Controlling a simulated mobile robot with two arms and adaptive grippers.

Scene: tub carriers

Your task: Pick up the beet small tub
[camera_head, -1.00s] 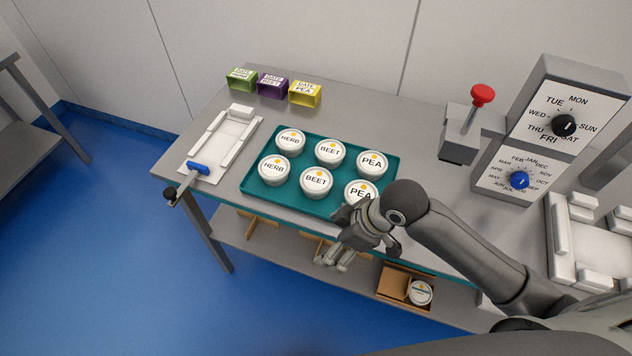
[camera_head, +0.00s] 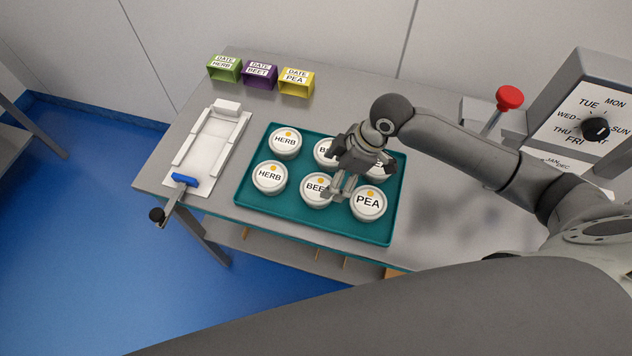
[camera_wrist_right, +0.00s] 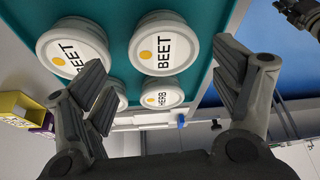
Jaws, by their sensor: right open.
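Two white beet tubs with yellow-dotted lids stand in the middle column of the teal tray (camera_head: 262,215). The front beet tub (camera_head: 315,188) is partly covered by my right gripper (camera_head: 345,192). The back beet tub (camera_head: 321,151) is partly hidden by it too. My right gripper is open and empty, above the tray between the front beet tub and the front pea tub (camera_head: 369,204). In the right wrist view one beet tub (camera_wrist_right: 165,45) lies between the spread fingers (camera_wrist_right: 162,75). The other beet tub (camera_wrist_right: 70,52) is beyond the left finger. My left gripper is not seen.
Two herb tubs (camera_head: 270,177) stand left of the beet tubs; a back pea tub is mostly hidden. Green, purple (camera_head: 260,75) and yellow date boxes stand at the back. A red-knobbed lever (camera_head: 509,98) is at right.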

